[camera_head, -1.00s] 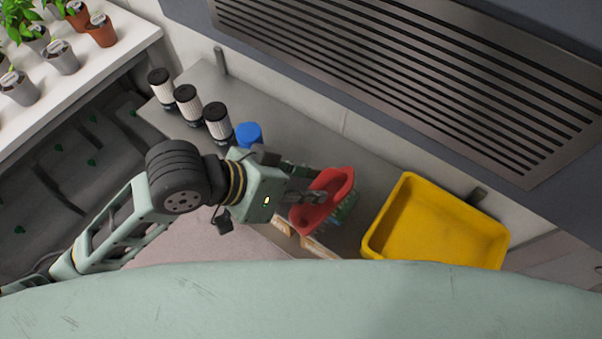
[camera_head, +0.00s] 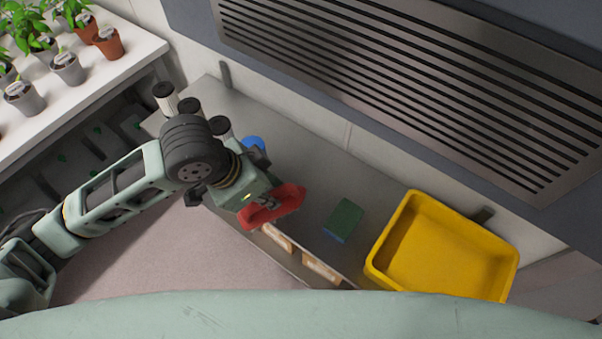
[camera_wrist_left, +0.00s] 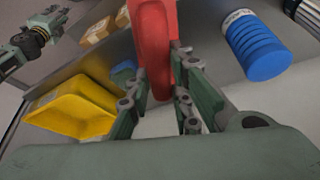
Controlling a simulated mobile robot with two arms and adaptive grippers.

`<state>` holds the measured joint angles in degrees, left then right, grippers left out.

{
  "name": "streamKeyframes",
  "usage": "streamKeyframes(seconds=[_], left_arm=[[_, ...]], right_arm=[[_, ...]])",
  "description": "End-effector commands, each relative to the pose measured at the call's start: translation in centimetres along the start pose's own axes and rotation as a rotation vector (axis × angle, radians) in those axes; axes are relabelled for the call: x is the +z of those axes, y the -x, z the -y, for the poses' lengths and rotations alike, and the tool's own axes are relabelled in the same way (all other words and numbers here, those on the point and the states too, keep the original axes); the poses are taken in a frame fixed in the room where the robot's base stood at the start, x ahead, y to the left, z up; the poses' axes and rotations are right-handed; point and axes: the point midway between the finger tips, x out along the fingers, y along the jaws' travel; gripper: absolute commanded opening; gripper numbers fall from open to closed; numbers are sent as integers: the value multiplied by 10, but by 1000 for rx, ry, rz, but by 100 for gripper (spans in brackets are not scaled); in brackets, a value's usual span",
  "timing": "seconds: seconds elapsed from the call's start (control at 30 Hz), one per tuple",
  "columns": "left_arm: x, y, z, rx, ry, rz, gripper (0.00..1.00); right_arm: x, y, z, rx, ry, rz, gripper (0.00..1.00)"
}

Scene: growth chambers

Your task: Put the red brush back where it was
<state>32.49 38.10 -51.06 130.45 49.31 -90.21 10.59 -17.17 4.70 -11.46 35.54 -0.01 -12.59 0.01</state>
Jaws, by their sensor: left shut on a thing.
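The red brush (camera_head: 276,207) is held over the front edge of the grey bench (camera_head: 305,175), left of the green and blue block. My left gripper (camera_head: 266,203) is shut on it. In the left wrist view the red brush (camera_wrist_left: 153,45) stands between the fingers of my left gripper (camera_wrist_left: 160,72). Its bristles cannot be made out. My right gripper (camera_wrist_left: 50,20) shows at the upper left of the left wrist view, away from the brush; its jaws are too small to read.
A green and blue block (camera_head: 343,219) lies on the bench, left of a yellow tray (camera_head: 440,250). Bare bench lies behind the block.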

Motion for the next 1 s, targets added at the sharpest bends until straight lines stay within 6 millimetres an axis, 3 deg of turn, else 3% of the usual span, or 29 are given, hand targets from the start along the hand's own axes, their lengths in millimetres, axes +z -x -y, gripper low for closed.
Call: streamKeyframes(seconds=[0.03,0.2,0.47,0.57,1.0], left_arm=[[-15,-2,5,1,0,-4,0],[-53,-18,21,1,0,-3,0],[-99,-38,42,0,0,-2,0],[-86,-55,40,3,1,3,0],[-70,-98,41,1,1,0,0]], right_arm=[[-2,6,0,0,0,-2,28],[-3,14,-1,0,0,-2,28],[-3,23,0,0,0,-2,28],[-3,25,0,-1,0,-2,28],[-4,38,2,-4,-2,0,28]])
